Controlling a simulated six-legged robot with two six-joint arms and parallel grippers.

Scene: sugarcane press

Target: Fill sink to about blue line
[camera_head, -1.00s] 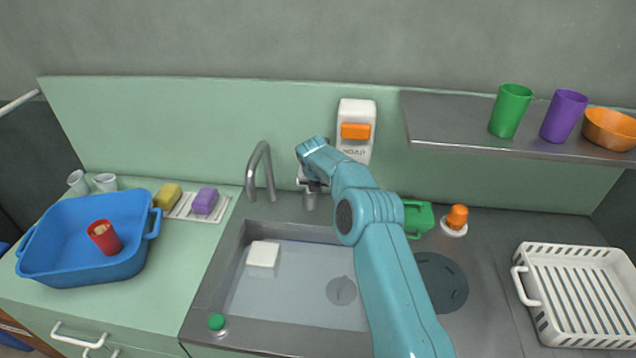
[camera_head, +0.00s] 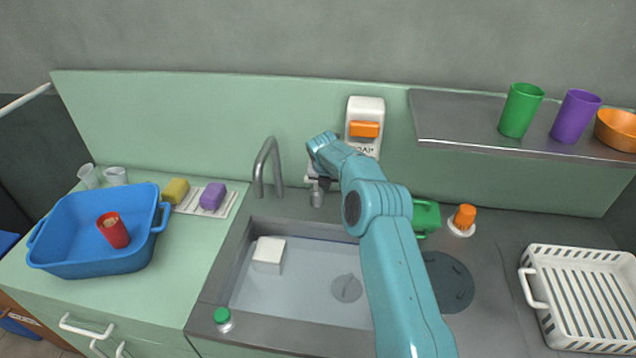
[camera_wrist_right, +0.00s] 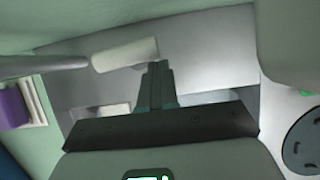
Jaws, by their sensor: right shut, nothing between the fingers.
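The sink (camera_head: 240,262) is a grey basin in the counter. Its inside looks pale and smooth; I cannot make out a blue line or the water level. A round grey drain piece (camera_head: 346,288) and a white block (camera_head: 268,254) show inside it. The curved metal spout (camera_head: 268,163) stands behind the basin, with no clear stream below it. A short metal tap post (camera_head: 317,198) stands to its right. My right gripper (camera_head: 318,183) is by the top of this post; contact is unclear. In the wrist view its fingers (camera_wrist_right: 157,80) are shut and empty. My left gripper is not in view.
A soap dispenser (camera_head: 364,122) hangs on the back wall. A blue tub (camera_head: 75,265) with a red cup (camera_head: 113,231) stands left. A green-capped item (camera_head: 222,316) is on the front rim. A white rack (camera_head: 540,292) stands right, below a metal shelf (camera_head: 450,130).

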